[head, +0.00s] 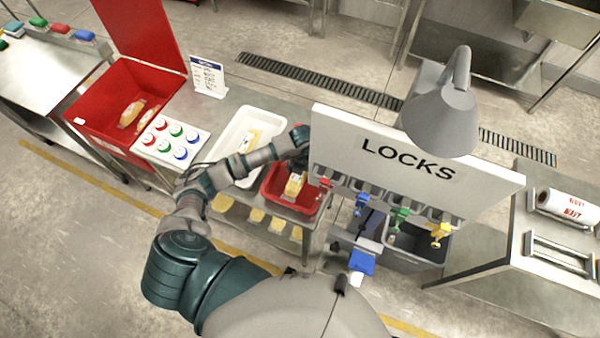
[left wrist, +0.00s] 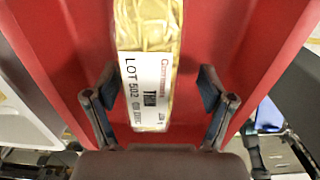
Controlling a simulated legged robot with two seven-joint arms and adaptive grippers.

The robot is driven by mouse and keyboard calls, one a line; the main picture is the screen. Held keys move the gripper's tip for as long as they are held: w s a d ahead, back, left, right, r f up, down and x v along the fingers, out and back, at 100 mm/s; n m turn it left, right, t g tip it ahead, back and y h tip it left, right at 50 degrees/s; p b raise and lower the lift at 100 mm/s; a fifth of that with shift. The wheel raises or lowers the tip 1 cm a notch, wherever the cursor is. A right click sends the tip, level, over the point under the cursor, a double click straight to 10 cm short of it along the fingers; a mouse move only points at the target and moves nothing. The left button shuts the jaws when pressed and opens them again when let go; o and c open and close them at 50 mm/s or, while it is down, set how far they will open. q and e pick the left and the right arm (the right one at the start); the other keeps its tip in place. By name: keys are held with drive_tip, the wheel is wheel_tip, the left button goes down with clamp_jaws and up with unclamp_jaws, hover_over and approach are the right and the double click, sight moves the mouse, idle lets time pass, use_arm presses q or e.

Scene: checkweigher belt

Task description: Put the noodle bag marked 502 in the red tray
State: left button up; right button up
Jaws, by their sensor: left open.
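The noodle bag (left wrist: 148,85), yellow with a white label reading LOT 502, lies inside the red tray (left wrist: 235,25). In the head view the bag (head: 294,186) shows in the small red tray (head: 273,199) on the steel table. My left gripper (head: 298,166) is over this tray at the bag's upper end. In the left wrist view its fingers (left wrist: 157,84) are spread, one on each side of the bag, with gaps between them and it. The far end of the bag is cut off by the picture edge. My right gripper is not in view.
A white tray (head: 226,142) with a yellow bag stands left of the red tray. A large red bin (head: 90,112) with bags stands farther left, beside a button panel (head: 170,139). The LOCKS board (head: 430,190) rises close to the right. More yellow bags lie on a lower shelf.

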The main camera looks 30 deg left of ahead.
use_arm(q)
wheel_tip(320, 180, up, 5)
drive_tip(key=shift+w+f, duration=0.1)
drive_tip(key=r, duration=0.3)
drive_tip(key=a+r+b, duration=0.1)
drive_tip(key=r, duration=0.2)
drive_tip(key=shift+a, duration=0.1)
drive_tip(key=shift+d+r, duration=0.2)
drive_tip(key=shift+r, duration=0.25)
drive_tip(key=shift+d+r, duration=0.1)
drive_tip(key=shift+d, duration=0.25)
drive_tip(key=shift+a, duration=0.1)
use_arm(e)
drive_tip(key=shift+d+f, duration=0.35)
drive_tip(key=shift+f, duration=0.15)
use_arm(q)
drive_tip(key=shift+a, duration=0.1)
